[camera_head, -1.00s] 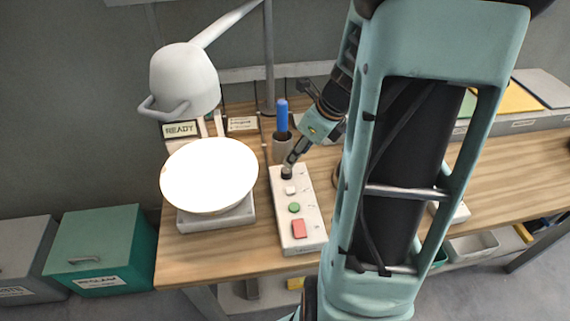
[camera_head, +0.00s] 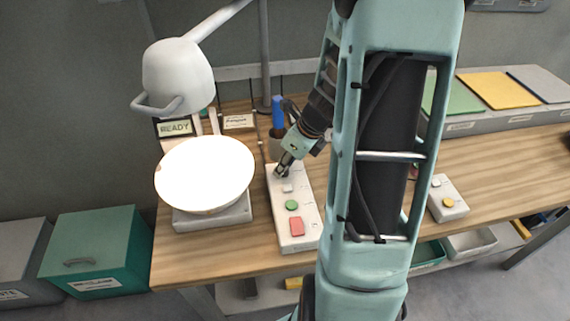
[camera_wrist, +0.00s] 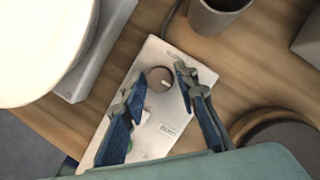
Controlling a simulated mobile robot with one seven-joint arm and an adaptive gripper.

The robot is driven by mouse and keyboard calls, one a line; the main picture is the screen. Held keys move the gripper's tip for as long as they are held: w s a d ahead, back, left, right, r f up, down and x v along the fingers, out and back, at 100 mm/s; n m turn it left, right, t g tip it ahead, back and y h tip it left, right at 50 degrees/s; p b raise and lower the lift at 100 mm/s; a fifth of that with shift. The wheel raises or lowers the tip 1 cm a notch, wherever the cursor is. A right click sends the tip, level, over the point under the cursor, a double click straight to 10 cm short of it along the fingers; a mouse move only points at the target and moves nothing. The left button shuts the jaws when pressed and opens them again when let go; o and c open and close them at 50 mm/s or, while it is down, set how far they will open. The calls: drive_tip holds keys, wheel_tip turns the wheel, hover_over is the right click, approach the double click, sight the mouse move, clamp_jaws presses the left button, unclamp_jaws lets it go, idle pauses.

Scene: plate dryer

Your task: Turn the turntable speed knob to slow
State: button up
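The round brown-grey speed knob (camera_wrist: 160,78) sits at the far end of the white control panel (camera_wrist: 150,52) in the wrist view. A pale mark on it points toward the lower right of that view. My gripper (camera_wrist: 160,73) is open, with one blue-grey finger on each side of the knob; I cannot tell whether either touches it. In the head view my gripper (camera_head: 283,170) is at the panel's far end and hides the knob. The panel (camera_head: 298,241) also carries a small white switch (camera_head: 287,188), a green button (camera_head: 291,205) and a red button (camera_head: 296,226).
A bright white disc (camera_head: 205,174) on a white base (camera_head: 213,218) stands left of the panel, under a lamp (camera_head: 178,76). A cup (camera_head: 272,147) with a blue-handled tool stands behind the panel. A small box with a yellow button (camera_head: 447,202) lies to the right.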

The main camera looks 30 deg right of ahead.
clamp_jaws()
drive_tip(key=shift+n, duration=0.3)
drive_tip(key=n+g+y, duration=0.1)
drive_tip(key=n, duration=0.2)
drive_tip(key=shift+w+d+n, duration=0.1)
drive_tip(key=shift+n, duration=0.3)
drive_tip(key=n+g+y, duration=0.1)
drive_tip(key=n, duration=0.2)
drive_tip(key=shift+w+n+p, duration=0.1)
drive_tip(key=shift+n+p, duration=0.2)
drive_tip(key=shift+p, duration=0.1)
drive_tip(key=n+g, duration=0.2)
drive_tip(key=n, duration=0.3)
drive_tip(key=shift+w+p, duration=0.15)
drive_tip(key=shift+p, duration=0.2)
drive_tip(key=shift+w+n+g, duration=0.1)
drive_tip(key=shift+n+g, duration=0.9)
drive_tip(key=shift+n, duration=1.5)
